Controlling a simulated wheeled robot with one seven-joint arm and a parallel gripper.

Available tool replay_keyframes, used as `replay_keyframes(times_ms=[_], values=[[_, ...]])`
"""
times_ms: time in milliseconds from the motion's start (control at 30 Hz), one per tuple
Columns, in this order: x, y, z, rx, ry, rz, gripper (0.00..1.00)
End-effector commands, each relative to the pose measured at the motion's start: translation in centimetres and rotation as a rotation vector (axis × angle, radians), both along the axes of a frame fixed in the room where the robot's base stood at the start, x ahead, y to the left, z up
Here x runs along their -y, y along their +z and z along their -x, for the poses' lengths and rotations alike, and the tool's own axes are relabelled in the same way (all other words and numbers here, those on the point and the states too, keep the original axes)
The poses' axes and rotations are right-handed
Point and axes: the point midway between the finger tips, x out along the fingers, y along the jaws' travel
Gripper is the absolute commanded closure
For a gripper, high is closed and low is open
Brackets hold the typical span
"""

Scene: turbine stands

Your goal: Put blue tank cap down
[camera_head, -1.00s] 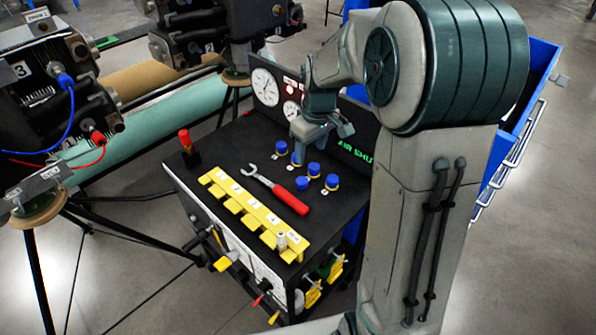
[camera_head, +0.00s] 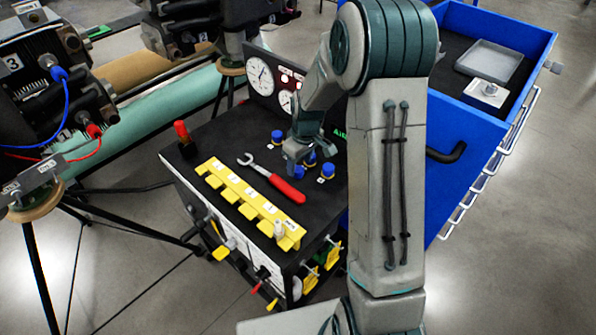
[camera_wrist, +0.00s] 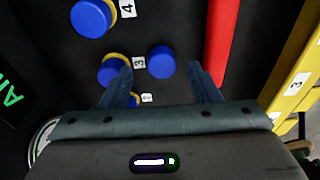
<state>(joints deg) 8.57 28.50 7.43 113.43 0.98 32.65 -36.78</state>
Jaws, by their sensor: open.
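A loose blue cap (camera_wrist: 161,61) rests on the black bench top between the numbered caps and the red-handled wrench (camera_head: 272,178). In the head view this cap (camera_head: 299,172) shows just below my gripper (camera_head: 297,163). In the wrist view my gripper (camera_wrist: 160,72) is open, its fingers on either side of the loose cap with gaps. Other blue caps sit on yellow rings: one by label 3 (camera_wrist: 110,70), one by label 4 (camera_wrist: 90,19). Another by the left finger is mostly hidden (camera_wrist: 133,101).
The yellow numbered rack (camera_head: 247,203) lines the bench's front edge. Gauges (camera_head: 260,75) stand on the back panel. A red-topped lever (camera_head: 182,133) is at the left corner. A blue drawer cart (camera_head: 470,130) with a grey tray (camera_head: 488,60) stands at right.

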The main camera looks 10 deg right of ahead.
Motion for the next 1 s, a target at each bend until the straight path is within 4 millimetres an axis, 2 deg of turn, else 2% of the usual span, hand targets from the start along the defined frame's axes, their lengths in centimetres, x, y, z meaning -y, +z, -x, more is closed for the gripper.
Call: replay_keyframes(times_ms=[200,500,533,700,767,800,1000], values=[[-0.4,-2.7,-0.2,-0.002,0.000,0.000,0.44],[-0.4,-3.2,-0.3,0.000,0.000,0.000,0.44],[-0.4,-3.2,-0.3,0.000,0.000,0.000,0.47],[-0.4,-3.2,-0.3,0.000,0.000,0.000,0.92],[-0.4,-3.2,-0.3,0.000,0.000,0.000,0.92],[-0.4,-3.2,-0.3,0.000,0.000,0.000,0.95],[-0.4,-3.1,-0.3,0.000,0.000,0.000,0.95]])
